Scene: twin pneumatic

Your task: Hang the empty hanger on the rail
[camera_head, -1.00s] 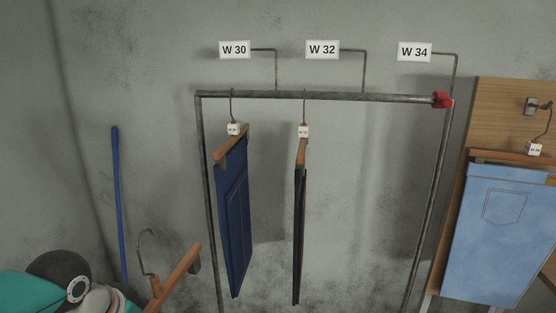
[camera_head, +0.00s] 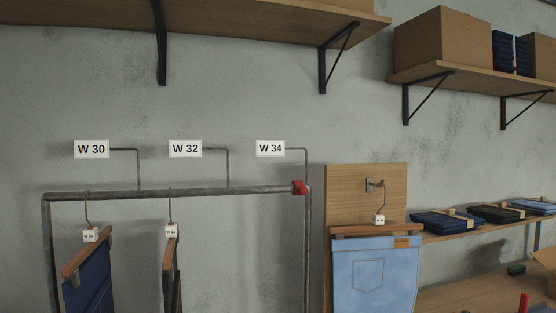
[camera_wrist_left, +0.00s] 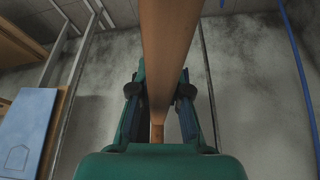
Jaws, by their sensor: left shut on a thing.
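My left gripper (camera_wrist_left: 158,95) is shut on a brown wooden hanger (camera_wrist_left: 167,45) in the left wrist view. The hanger's bar runs away from the camera between the two fingers, and no trousers show on it there. Its hook is not clear in that view. The grey metal rail (camera_head: 220,191) crosses the head view at the left and has a red end stop (camera_head: 299,188) at its right end. Neither gripper shows in the head view now.
Dark blue trousers (camera_head: 90,285) and dark trousers (camera_head: 172,285) hang on the rail, with free rail to their right. Signs W 30 (camera_head: 91,149), W 32 (camera_head: 185,149) and W 34 (camera_head: 270,149) stand above. Light blue jeans (camera_head: 375,280) hang on a wooden board (camera_head: 345,190).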

